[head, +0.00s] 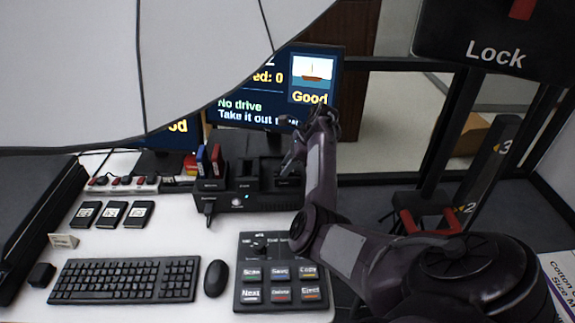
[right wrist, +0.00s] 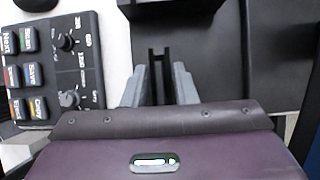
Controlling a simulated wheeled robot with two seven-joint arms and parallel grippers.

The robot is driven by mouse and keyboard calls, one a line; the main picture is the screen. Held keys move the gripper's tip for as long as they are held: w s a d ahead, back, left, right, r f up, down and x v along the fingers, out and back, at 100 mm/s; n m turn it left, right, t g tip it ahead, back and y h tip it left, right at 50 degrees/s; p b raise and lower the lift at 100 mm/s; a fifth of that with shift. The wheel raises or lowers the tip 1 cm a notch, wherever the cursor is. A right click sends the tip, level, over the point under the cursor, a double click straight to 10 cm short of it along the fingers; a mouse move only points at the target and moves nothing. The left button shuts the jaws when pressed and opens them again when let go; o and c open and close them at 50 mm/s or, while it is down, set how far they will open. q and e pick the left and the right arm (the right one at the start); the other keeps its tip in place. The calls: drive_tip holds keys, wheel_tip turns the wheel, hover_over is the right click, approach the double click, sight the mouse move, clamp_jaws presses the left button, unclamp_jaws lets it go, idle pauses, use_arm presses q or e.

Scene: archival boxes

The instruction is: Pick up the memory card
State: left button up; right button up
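Three small black cards with white labels (head: 111,214) lie in a row on the white desk at the left; I cannot tell which one is the memory card. A red card and a blue card (head: 202,160) stand upright in the left end of the black dock (head: 265,200). My right gripper (head: 290,160) is over the right part of the dock. In the right wrist view its two grey fingers (right wrist: 158,85) are apart, with a black slotted part of the dock between them and no card visible there. My left gripper is not in view.
A keyboard (head: 125,279), a mouse (head: 215,278) and a button panel (head: 280,272) stand at the desk's front. Behind the dock is a monitor (head: 245,112) reading "No drive" and "Good". A large pale surface (head: 90,70) covers the upper left.

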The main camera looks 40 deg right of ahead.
clamp_jaws()
